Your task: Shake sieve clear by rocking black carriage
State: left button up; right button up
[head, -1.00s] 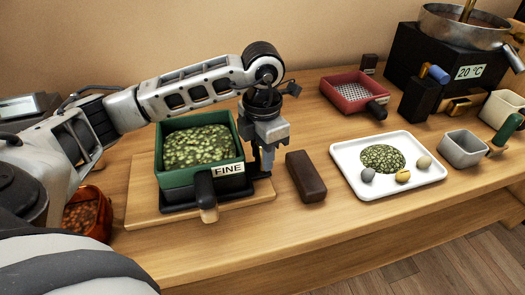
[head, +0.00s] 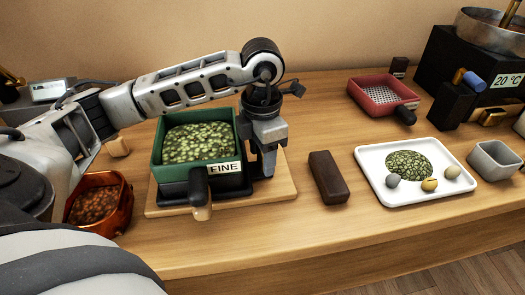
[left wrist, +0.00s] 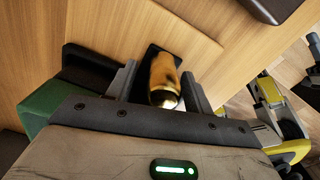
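The green sieve (head: 195,178) with a "FINE" label is full of speckled green granules. It sits on the black carriage (head: 230,190), which stands on a wooden board (head: 283,187) and lies toward the board's left side. My left gripper (head: 267,168) is at the carriage's right side. The knob is hidden in the head view. My right gripper is not in view.
A dark brown block (head: 328,177) lies right of the board. A white tray (head: 375,190) holds granules and 3 stones. A red sieve (head: 383,95) stands behind. An orange-brown bin (head: 120,215) of granules is at left. A grey bin (head: 493,160) is at right.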

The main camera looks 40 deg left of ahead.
pick_arm(q)
notch_tip(320, 180, up, 16)
jog(key=p, duration=0.2)
dwell(0.4)
